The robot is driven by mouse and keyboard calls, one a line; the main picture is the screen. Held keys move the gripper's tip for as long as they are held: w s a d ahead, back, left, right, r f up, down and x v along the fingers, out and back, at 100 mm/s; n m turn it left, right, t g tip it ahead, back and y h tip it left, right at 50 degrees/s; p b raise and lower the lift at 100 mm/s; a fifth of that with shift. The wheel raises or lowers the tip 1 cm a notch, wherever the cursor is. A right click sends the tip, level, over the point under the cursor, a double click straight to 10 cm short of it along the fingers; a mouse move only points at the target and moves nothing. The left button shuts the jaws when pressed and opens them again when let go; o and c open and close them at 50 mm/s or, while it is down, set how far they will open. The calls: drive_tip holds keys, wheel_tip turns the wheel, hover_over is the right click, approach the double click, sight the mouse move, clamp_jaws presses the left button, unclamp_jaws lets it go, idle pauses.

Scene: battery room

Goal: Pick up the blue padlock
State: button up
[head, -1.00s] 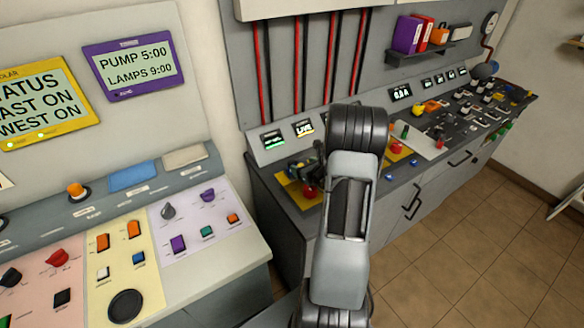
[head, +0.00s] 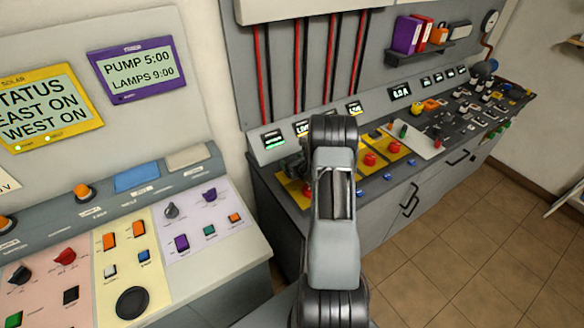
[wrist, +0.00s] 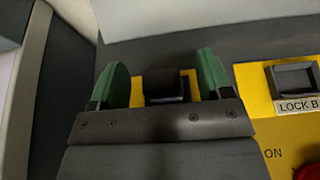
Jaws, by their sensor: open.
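My gripper (wrist: 163,70) is open, with two green fingertips spread over a yellow plate (wrist: 251,92). Between the fingers is a dark block (wrist: 165,84) on that plate, and I cannot tell whether they touch it. No blue shows in the wrist view. In the head view my gripper (head: 291,167) is at the left end of the grey bench, partly hidden behind my arm. Small blue pieces (head: 387,178) sit along the bench's front edge, right of my arm. They are too small to tell whether one is the blue padlock.
A dark square holder (wrist: 295,78) labelled LOCK B is right of my gripper. Red knobs (head: 370,159) on yellow plates stand on the grey bench (head: 272,192). A pale control desk (head: 215,250) is at left. Open tiled floor (head: 470,245) lies at right.

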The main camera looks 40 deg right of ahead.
drive_tip(key=c, duration=1.1)
drive_tip(key=shift+o, duration=0.2)
